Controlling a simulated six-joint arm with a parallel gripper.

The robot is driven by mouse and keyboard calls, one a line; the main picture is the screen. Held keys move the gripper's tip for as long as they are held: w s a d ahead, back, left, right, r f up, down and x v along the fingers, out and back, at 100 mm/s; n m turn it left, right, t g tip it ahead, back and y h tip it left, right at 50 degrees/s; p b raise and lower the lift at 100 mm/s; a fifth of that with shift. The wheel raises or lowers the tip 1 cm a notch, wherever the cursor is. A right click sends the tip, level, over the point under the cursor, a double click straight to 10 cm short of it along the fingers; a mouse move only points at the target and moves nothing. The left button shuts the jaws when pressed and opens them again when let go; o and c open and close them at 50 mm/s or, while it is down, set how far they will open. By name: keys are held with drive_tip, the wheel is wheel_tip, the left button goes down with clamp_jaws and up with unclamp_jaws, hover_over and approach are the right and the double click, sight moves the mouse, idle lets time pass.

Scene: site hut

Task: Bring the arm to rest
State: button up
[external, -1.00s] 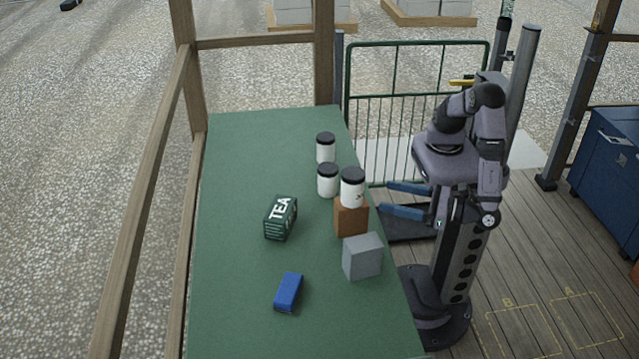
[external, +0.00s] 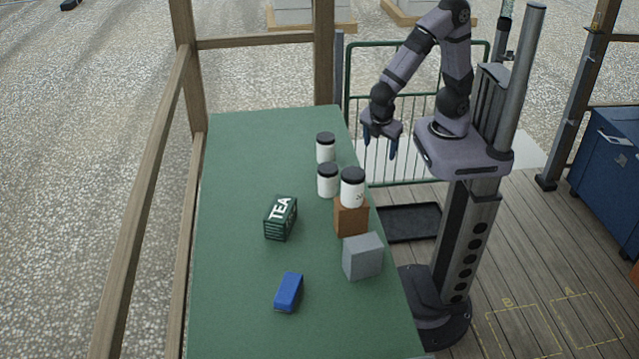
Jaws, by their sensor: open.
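My gripper (external: 380,150) hangs from my raised, bent arm, with its two blue fingers pointing down and apart. It is open and empty. It is in the air near the far right edge of the green table (external: 235,160), to the right of the white jars. Nothing is between the fingers.
On the table stand white jars with black lids (external: 326,148), one of them on a brown block (external: 351,218). A grey block (external: 362,257), a dark green tea box (external: 281,218) and a blue block (external: 289,292) are nearer. A green railing (external: 420,45) is behind my arm.

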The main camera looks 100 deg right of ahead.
drive_tip(key=m+y, duration=0.1)
drive_tip(key=m, duration=0.2)
drive_tip(key=m+t+y, duration=0.1)
drive_tip(key=m+y, duration=0.1)
drive_tip(key=m, duration=0.1)
drive_tip(key=m+y, duration=0.1)
drive_tip(key=m, duration=0.1)
drive_tip(key=shift+s+d+f+m+t, duration=0.1)
drive_tip(key=shift+s+f+m+t, duration=0.1)
drive_tip(key=shift+s+m+t, duration=0.15)
